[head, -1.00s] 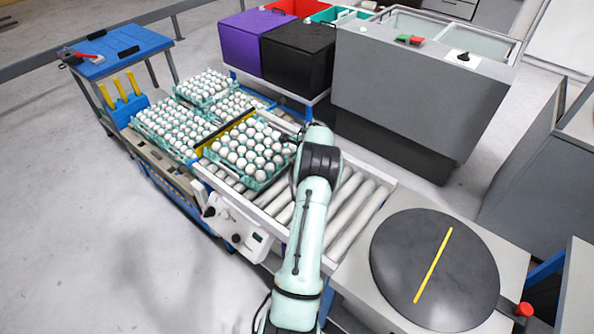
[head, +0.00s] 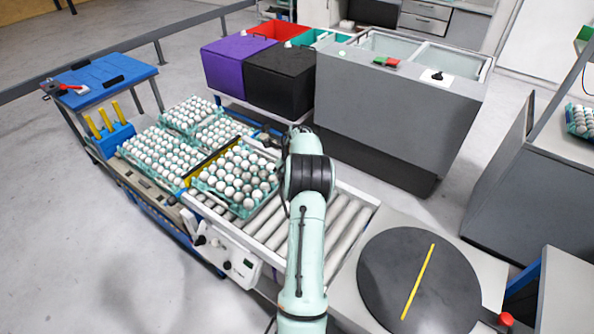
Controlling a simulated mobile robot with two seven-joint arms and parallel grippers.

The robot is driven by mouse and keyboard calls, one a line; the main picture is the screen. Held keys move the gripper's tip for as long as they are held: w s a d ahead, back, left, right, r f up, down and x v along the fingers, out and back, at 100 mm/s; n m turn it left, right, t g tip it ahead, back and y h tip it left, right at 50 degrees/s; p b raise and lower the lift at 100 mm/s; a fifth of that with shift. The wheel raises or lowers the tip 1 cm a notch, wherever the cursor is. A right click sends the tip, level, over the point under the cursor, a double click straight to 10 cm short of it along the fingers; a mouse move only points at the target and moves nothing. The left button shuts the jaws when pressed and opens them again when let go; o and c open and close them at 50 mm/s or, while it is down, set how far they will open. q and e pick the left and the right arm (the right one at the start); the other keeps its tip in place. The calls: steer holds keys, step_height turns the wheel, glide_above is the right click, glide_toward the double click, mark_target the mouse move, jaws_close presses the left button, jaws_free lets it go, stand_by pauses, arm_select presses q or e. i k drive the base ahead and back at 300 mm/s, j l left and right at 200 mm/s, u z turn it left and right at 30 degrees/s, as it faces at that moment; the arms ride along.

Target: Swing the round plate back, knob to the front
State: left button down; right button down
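The round plate (head: 385,280) is a flat dark grey disc on a light table top at the lower right of the head view. A yellow stripe (head: 419,280) runs across it, slanting from upper right to lower left. A red knob (head: 506,319) shows just beyond the plate's lower right edge; I cannot tell whether it is joined to the plate. One pale green arm of mine rises from the bottom middle, over the roller conveyor and left of the plate. Its gripper end is mostly hidden by the arm near the egg tray, apart from the plate. My other gripper is not seen.
A teal egg tray (head: 199,186) full of white eggs sits on the conveyor (head: 340,225), with more egg trays behind it. Purple (head: 232,67) and black (head: 283,78) bins and a grey machine (head: 400,120) stand at the back. The plate's top is clear.

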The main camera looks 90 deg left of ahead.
mark_target(411, 280)
steer(key=l, duration=2.25)
steer(key=i, duration=0.05)
